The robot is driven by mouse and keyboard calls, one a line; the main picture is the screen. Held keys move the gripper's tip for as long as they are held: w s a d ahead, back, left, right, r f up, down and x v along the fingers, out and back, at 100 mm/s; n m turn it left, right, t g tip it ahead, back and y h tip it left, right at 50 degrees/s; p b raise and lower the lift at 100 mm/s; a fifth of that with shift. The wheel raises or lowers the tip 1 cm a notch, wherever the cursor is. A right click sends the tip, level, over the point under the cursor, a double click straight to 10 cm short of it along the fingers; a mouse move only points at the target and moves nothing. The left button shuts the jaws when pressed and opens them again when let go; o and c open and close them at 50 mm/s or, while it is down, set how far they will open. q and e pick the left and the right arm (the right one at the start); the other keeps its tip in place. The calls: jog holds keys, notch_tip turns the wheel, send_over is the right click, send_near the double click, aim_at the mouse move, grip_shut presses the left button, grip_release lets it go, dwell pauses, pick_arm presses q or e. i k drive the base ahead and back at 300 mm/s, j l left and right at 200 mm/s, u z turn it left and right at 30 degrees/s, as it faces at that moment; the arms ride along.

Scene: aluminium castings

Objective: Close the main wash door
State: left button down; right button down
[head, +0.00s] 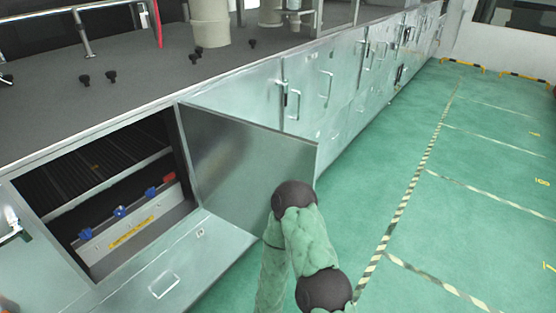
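A metal door panel (235,160), which appears to be the main wash door, stands open, swung out from the right side of a dark cabinet opening (110,165). Its plain grey face is toward me and it sticks out over the green floor. A green-sleeved arm of mine with dark round joints rises at the bottom centre, its upper joint overlapping the door's lower right part in the picture. I cannot tell whether it touches the door. Neither gripper's fingers show. The door's far face and any handle on it are hidden.
Inside the opening are blue knobs (120,211), a red knob (169,177) and a yellow label (131,231). A lower panel with a handle (164,286) lies below. Another panel with a handle (10,233) is at left. Green floor (450,190) at right is clear.

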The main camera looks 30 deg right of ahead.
aim_at(238, 164)
jog(key=l+u, duration=0.4)
jog(key=l, duration=1.9)
